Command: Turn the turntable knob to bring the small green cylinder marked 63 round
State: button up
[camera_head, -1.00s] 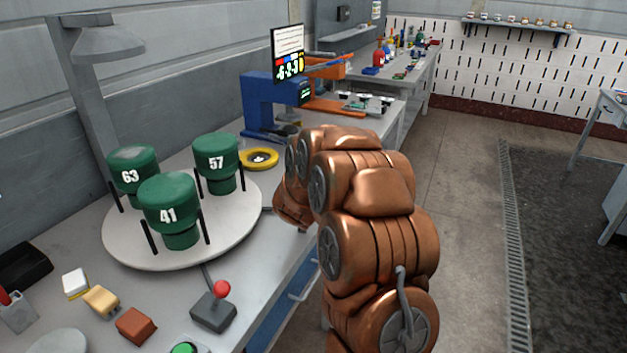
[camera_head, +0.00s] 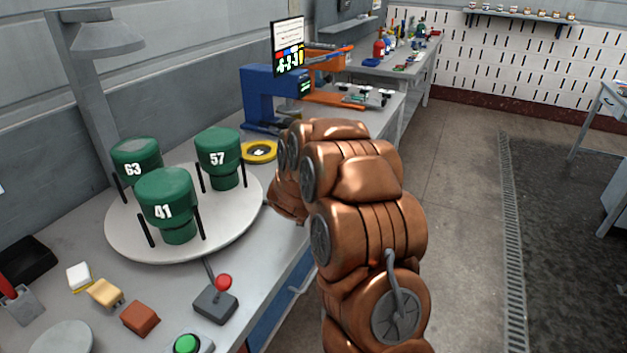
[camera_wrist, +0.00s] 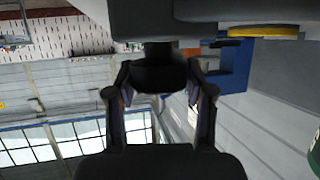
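The green cylinder marked 63 (camera_head: 137,158) stands at the back left of the round white turntable (camera_head: 127,232). The green cylinder marked 41 (camera_head: 167,197) stands at the front and the one marked 57 (camera_head: 219,154) at the back right. Dark upright posts stand beside them. A red ball knob (camera_head: 223,282) is on a grey box in front of the turntable. My gripper (camera_wrist: 160,95) shows in the wrist view with its fingers apart and nothing seen between them. In the head view my copper arm hides it. It is not at the red knob.
A green button (camera_head: 187,344), a brown block (camera_head: 140,318), a tan block (camera_head: 105,293) and a black tray (camera_head: 28,260) lie near the turntable. Behind are a yellow ring (camera_head: 259,151) and a blue machine (camera_head: 268,92). Open floor (camera_head: 455,190) lies to the right.

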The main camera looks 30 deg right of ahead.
jog(key=o, duration=0.4)
jog(key=shift+a+f, duration=0.1)
jog(key=shift+o, duration=0.2)
jog(key=v, duration=1.2)
